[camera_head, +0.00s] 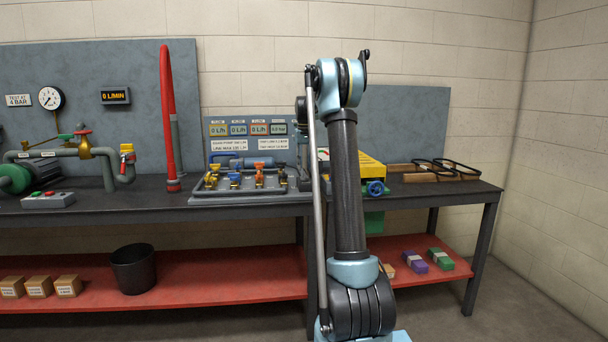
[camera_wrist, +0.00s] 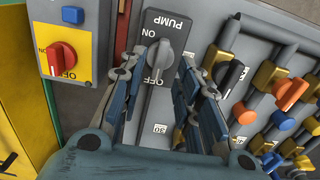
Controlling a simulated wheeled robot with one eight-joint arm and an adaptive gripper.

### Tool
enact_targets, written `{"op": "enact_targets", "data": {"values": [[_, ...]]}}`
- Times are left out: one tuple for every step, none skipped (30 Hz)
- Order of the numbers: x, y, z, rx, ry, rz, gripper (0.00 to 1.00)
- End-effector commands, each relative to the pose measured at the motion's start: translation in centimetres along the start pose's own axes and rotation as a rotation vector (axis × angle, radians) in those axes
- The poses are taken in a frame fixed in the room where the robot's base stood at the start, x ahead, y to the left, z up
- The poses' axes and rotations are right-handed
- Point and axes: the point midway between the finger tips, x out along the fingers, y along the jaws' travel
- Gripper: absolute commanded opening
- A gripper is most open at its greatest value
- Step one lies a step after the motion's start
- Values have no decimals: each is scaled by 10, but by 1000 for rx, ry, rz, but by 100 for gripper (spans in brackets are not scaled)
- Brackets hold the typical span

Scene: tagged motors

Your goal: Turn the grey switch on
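The grey switch (camera_wrist: 160,56) is a grey knob on a dark plate marked PUMP, with ON and OFF lettering, in the upper middle of the wrist view. Its narrow handle points down toward OFF. My gripper (camera_wrist: 158,72) is open, with one finger on each side of the knob. The left fingertip looks close to the plate's left edge and the right fingertip lies just right of the plate. I cannot tell whether either touches the knob. In the head view my arm hides the gripper and the switch.
A red knob (camera_wrist: 61,57) on a yellow plate is at the left of the wrist view. Valves with orange knobs (camera_wrist: 291,94) and a black lever (camera_wrist: 233,77) crowd the right. The dark workbench (camera_head: 250,203) carries pipes, the valve board and a yellow box (camera_head: 369,172).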

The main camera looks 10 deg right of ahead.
Motion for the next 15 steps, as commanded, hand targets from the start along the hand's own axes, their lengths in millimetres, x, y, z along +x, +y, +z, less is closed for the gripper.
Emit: {"op": "enact_targets", "data": {"values": [[8, 0, 0, 0, 0, 0, 31], [12, 0, 0, 0, 0, 0, 31], [17, 0, 0, 0, 0, 0, 31], [21, 0, 0, 0, 0, 0, 31], [24, 0, 0, 0, 0, 0, 31], [27, 0, 0, 0, 0, 0, 31], [29, 0, 0, 0, 0, 0, 31], [31, 0, 0, 0, 0, 0, 31], [33, 0, 0, 0, 0, 0, 31], [34, 0, 0, 0, 0, 0, 31], [35, 0, 0, 0, 0, 0, 31], [36, 0, 0, 0, 0, 0, 31], [36, 0, 0, 0, 0, 0, 31], [37, 0, 0, 0, 0, 0, 31], [37, 0, 0, 0, 0, 0, 31]]}}
